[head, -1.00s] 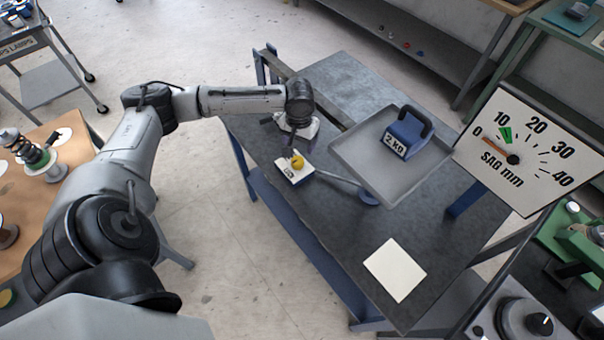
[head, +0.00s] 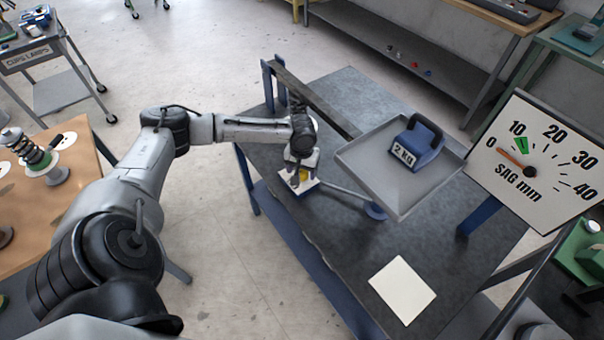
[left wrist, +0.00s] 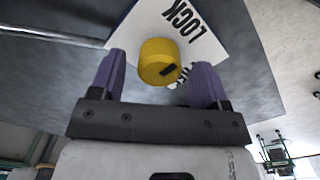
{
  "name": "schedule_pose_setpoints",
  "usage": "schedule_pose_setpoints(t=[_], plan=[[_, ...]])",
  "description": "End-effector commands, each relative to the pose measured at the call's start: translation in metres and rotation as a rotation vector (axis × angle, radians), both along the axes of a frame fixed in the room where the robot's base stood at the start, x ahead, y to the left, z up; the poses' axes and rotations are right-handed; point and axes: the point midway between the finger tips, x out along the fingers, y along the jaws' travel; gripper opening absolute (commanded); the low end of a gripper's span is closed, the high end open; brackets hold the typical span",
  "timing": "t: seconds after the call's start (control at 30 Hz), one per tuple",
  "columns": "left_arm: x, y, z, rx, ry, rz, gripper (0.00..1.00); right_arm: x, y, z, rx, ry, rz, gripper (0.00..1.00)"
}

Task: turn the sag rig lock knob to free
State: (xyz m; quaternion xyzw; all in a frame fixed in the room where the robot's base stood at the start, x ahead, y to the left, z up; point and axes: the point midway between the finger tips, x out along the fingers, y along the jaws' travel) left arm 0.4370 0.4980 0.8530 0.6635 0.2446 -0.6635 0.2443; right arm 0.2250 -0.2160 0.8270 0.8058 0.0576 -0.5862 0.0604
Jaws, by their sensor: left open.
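The lock knob (left wrist: 159,62) is a yellow cylinder with a dark pointer mark, in the left wrist view. It stands on a white plate (left wrist: 203,42) that reads LOCK, with a second word partly hidden. My left gripper (left wrist: 160,75) is open, its two purple fingers on either side of the knob with gaps showing; I cannot tell whether they reach around it. In the head view my left gripper (head: 297,178) is over the white plate and partly hides the knob (head: 304,174). My right gripper is not in view.
A grey tray (head: 364,168) holds a blue 2 KG weight (head: 418,144). A SAG mm dial (head: 545,165) stands at the right, its orange needle near 0. A blank pale card (head: 402,291) lies on the dark bench (head: 340,255). A spring unit (head: 38,158) stands on the left table.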

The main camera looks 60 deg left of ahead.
Motion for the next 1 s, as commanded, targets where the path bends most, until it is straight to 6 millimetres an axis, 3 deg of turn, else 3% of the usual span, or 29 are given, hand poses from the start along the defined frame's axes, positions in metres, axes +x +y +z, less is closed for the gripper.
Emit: schedule_pose_setpoints(t=[0.2,0.53,1.0], plan=[[-0.0001,-0.0005,-0.0133,0.000,0.000,-0.002,0.69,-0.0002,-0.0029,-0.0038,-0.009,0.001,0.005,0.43],[-0.0001,-0.0003,-0.0146,0.000,0.000,-0.002,0.69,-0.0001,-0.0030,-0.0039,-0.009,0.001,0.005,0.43],[-0.0002,-0.0003,-0.0142,0.000,0.000,-0.001,0.25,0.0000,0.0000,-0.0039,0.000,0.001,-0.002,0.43]])
